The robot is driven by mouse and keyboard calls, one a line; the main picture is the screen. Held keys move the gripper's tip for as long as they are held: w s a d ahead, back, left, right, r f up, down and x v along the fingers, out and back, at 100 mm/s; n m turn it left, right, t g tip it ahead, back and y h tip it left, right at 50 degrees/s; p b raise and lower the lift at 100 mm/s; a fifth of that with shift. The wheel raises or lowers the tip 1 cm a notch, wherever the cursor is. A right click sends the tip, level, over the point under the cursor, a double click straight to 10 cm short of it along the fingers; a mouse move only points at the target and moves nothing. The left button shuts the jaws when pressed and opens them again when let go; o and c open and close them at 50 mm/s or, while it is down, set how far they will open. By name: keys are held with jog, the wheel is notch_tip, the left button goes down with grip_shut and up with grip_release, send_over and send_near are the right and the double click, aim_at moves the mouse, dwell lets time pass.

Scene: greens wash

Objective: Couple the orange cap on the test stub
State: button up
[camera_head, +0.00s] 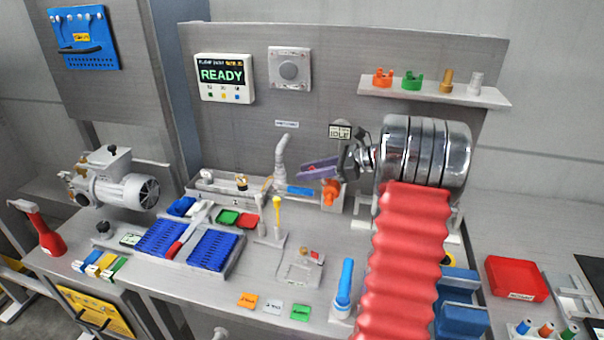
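An orange pronged cap (382,78) stands at the left end of the wall shelf. Another orange piece (330,191) shows low at the back of the bench, just below my gripper. I cannot tell whether it is a cap or a fitting, or whether it touches my gripper. My gripper (318,168) appears as purple finger parts pointing left from my dark wrist, above the back of the bench. A small red-orange spot shows at the fingers. Their gap and any hold are too small to make out. I cannot single out the test stub for certain.
A green cap (412,81), a brass fitting (446,81) and a pale fitting (475,84) share the shelf (430,93). A grey curved spout (281,155) rises left of my gripper. A screen (223,77) reads READY.

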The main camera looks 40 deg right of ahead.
jog(key=shift+x, duration=1.25)
jog(key=shift+c, duration=0.3)
grip_shut()
